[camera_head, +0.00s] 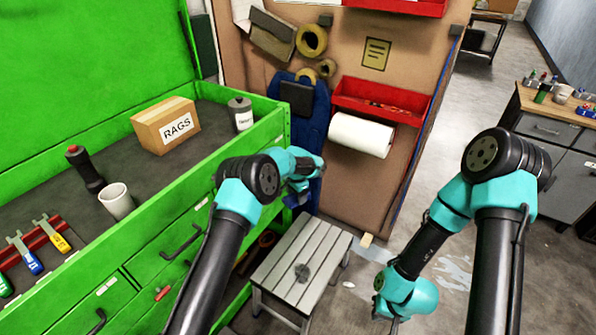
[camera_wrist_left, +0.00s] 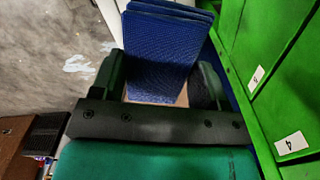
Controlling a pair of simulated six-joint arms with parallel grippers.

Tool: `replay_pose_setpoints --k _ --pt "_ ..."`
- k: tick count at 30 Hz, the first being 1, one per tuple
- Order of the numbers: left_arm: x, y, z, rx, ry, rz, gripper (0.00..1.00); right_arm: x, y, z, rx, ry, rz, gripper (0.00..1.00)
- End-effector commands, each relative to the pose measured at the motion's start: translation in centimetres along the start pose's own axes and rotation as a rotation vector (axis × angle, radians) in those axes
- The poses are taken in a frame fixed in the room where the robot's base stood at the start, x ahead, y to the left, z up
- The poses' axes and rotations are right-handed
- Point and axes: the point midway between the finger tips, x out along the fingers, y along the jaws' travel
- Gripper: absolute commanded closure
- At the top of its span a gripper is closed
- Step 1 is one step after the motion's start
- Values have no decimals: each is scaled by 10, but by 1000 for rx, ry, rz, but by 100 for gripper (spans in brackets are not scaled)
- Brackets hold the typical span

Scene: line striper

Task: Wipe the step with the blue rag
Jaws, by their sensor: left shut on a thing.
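The step (camera_head: 282,279) is a low grey slatted stool on the floor, with a dark stain (camera_head: 302,272) on its top. The blue rag (camera_wrist_left: 165,45) is a folded, textured cloth between the fingers of my left gripper (camera_wrist_left: 158,84) in the left wrist view. That gripper is shut on it. In the head view my left wrist reaches above and behind the step, near the hanging blue overalls; its fingers and the rag cannot be made out there. My right arm bends down to the right of the step; its gripper fingers are hidden or out of frame.
A green tool cabinet with drawers (camera_head: 185,240) stands left of the step. On it are a RAGS box (camera_head: 168,125), a white cup (camera_head: 116,200), a dark bottle (camera_head: 85,169) and a can (camera_head: 240,113). A pegboard with a paper roll (camera_head: 360,134) stands behind. Pale spills (camera_head: 455,272) mark the floor.

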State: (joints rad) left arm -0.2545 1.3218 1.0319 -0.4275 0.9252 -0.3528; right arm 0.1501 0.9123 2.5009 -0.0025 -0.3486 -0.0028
Motion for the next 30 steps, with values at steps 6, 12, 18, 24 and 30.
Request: replay_pose_setpoints --k 6,12,18,24,30 --pt "84 16 23 -103 -6 4 51 0 0 0 0 0 0 100" --pt "155 35 48 -199 -6 4 51 0 0 0 0 0 0 100" --pt "221 60 75 -291 -6 5 51 0 0 0 0 0 0 100" --pt "257 76 91 -351 -2 2 51 0 0 0 0 0 0 100" --pt "268 80 96 -372 0 0 51 0 0 0 0 0 0 100"
